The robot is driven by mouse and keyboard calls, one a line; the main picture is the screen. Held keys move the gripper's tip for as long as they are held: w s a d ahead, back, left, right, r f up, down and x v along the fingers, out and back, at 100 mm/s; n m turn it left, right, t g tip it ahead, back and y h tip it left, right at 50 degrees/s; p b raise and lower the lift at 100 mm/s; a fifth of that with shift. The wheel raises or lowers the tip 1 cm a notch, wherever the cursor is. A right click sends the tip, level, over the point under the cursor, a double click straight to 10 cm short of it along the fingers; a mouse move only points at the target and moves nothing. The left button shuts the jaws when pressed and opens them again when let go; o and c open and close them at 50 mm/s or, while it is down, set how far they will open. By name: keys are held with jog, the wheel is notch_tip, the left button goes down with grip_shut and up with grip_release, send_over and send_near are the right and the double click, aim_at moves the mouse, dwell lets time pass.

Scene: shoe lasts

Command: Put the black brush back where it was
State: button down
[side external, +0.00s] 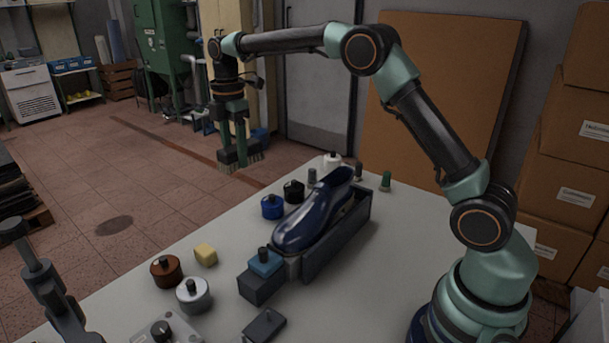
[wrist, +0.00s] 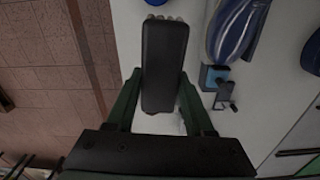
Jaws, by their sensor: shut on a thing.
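In the wrist view the brush's smooth dark back (wrist: 164,62) lies between my two green fingers (wrist: 158,88). A few pale bristles show at its top end. The brush appears clear of the other objects. I cannot tell from these frames which spot it came from.
A dark blue shoe last (side external: 312,212) rests in a grey holder (side external: 340,240) mid-table, with a blue knobbed block (side external: 265,262) at its near end.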

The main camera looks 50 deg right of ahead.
aim_at(237, 239)
jog(key=shift+w+a+f+n, duration=0.1)
jog(key=shift+w+a+n, duration=0.15)
jog(key=shift+a, duration=0.25)
jog(key=shift+w+a+f+n, duration=0.15)
jog(key=shift+a+n, duration=0.1)
jog(key=shift+a, duration=0.25)
notch_tip(237, 239, down, 20)
jog(key=shift+r, duration=0.2)
jog(key=shift+f, duration=0.1)
jog(key=shift+c, duration=1.4)
grip_release()
